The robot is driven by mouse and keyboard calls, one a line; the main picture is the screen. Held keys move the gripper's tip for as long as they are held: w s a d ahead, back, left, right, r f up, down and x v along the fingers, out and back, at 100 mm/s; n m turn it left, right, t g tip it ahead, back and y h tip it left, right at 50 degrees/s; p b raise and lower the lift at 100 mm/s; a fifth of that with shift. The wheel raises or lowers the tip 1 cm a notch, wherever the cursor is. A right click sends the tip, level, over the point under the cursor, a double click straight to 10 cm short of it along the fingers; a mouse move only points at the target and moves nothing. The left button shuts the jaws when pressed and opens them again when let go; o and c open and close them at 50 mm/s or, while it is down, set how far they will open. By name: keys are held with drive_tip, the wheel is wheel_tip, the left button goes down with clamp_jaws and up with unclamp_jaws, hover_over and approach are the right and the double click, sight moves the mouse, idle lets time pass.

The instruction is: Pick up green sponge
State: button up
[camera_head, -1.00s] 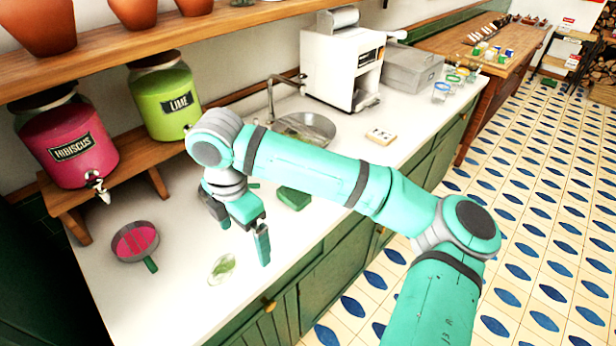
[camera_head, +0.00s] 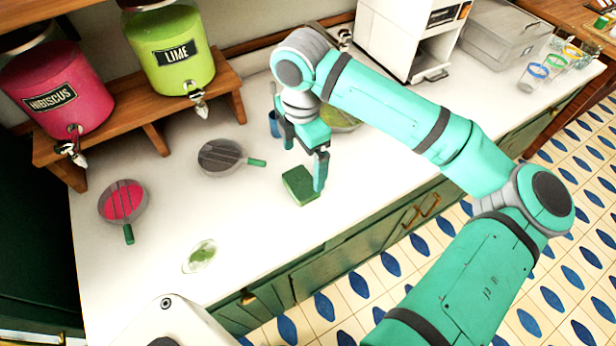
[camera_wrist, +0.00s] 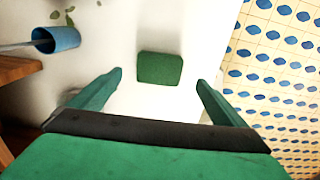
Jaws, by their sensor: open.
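The green sponge (camera_head: 300,185) lies flat on the white counter, close to its front edge. In the wrist view the sponge (camera_wrist: 160,68) shows whole, ahead of the fingertips and roughly centred between them. My gripper (camera_head: 304,165) points down, just above and beside the sponge in the head view. Its two fingers stand wide apart with nothing between them, as the wrist view (camera_wrist: 158,82) also shows. In the head view one finger stands in front of the sponge's right side.
A blue cup (camera_wrist: 57,40) stands left of the sponge in the wrist view. On the counter (camera_head: 240,225) are a grey strainer (camera_head: 220,157), a strainer with pink contents (camera_head: 123,202) and a small clear dish with green contents (camera_head: 200,256). The dispensers stand on a wooden shelf (camera_head: 155,140).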

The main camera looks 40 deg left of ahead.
sight(300, 182)
drive_tip(key=shift+s+f, duration=0.15)
drive_tip(key=shift+f, duration=0.45)
drive_tip(key=shift+s+f, duration=0.15)
drive_tip(key=shift+f, duration=0.45)
drive_tip(key=shift+s+a+f, duration=0.2)
drive_tip(key=shift+s+f, duration=0.1)
drive_tip(key=shift+f, duration=0.2)
drive_tip(key=shift+w+f, duration=0.15)
drive_tip(key=shift+f, duration=2.35)
drive_tip(key=c, duration=1.1)
